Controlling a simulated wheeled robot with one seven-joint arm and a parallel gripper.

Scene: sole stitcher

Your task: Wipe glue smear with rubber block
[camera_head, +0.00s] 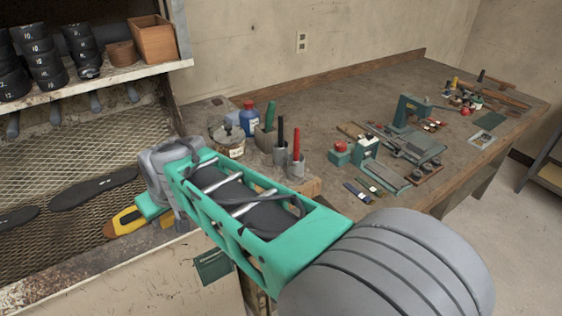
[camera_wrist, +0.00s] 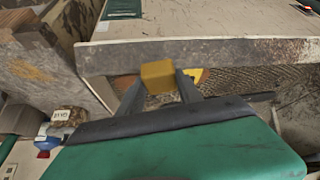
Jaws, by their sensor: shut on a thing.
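My gripper (camera_wrist: 160,83) is shut on a small amber-yellow rubber block (camera_wrist: 157,75), with a dark finger on either side of it in the wrist view. A yellow-and-black sole (camera_head: 124,221) lies at the front of the mesh rack, beside and partly behind my wrist. A bit of yellow, likely this sole, shows just behind the block in the wrist view (camera_wrist: 202,75). I cannot tell whether the block touches it. I cannot make out a glue smear in either view.
Dark soles (camera_head: 92,188) lie on the mesh shelf (camera_head: 70,145). Above is a shelf with black rolls and a wooden box (camera_head: 153,39). A glue jar (camera_head: 228,139), blue bottle (camera_head: 248,118) and tool holders stand close to my arm. The workbench (camera_head: 340,95) carries tools farther right.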

